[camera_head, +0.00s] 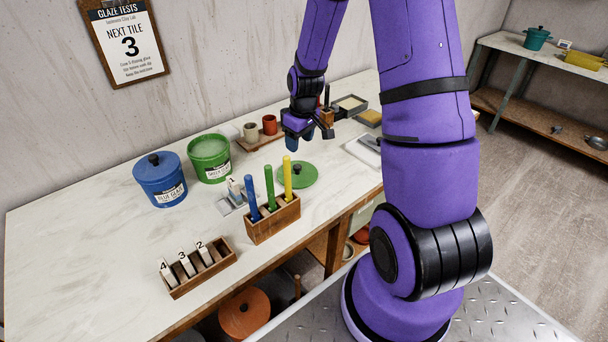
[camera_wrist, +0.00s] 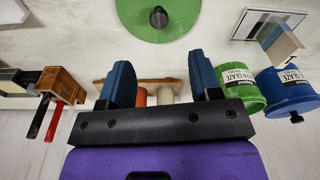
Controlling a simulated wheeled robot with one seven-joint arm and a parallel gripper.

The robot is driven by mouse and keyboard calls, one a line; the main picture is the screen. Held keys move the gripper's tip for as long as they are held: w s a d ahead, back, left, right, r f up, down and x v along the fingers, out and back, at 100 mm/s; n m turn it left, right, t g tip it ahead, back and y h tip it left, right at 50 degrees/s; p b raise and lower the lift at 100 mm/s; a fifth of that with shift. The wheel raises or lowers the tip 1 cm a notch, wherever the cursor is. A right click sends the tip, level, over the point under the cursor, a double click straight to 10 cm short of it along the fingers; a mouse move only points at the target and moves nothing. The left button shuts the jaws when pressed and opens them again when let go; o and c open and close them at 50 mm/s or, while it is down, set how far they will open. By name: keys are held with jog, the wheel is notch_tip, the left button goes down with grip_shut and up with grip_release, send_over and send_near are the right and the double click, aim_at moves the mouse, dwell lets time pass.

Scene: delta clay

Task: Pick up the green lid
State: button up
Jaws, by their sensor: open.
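The green lid (camera_head: 291,180) lies flat on the table with its dark knob (camera_head: 297,168) up. It sits behind and right of a wooden rack, which hides a little of its near edge. In the wrist view the lid (camera_wrist: 182,28) is at the top middle, cut by the frame edge, its knob (camera_wrist: 158,17) in line with the gap between my fingers. My gripper (camera_head: 308,140) is above the table near the lid, open and empty. Its two blue fingers (camera_wrist: 160,72) are spread apart. The green glaze bucket (camera_head: 210,172) stands uncovered further left.
The wooden rack (camera_head: 273,231) holds upright blue, green and yellow sticks close to the lid. A blue lidded bucket (camera_head: 160,187), a board with small cups (camera_head: 258,143) and a tile rack (camera_head: 203,276) stand on the table. The front left of the table is clear.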

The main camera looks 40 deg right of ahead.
aim_at(297, 166)
jog(key=shift+w+f, duration=0.2)
jog(key=shift+f, duration=1.6)
jog(key=shift+w+f, duration=0.15)
jog(key=shift+f, duration=1.65)
jog(key=shift+w+f, duration=0.2)
jog(key=shift+f, duration=1.6)
jog(key=c, duration=1)
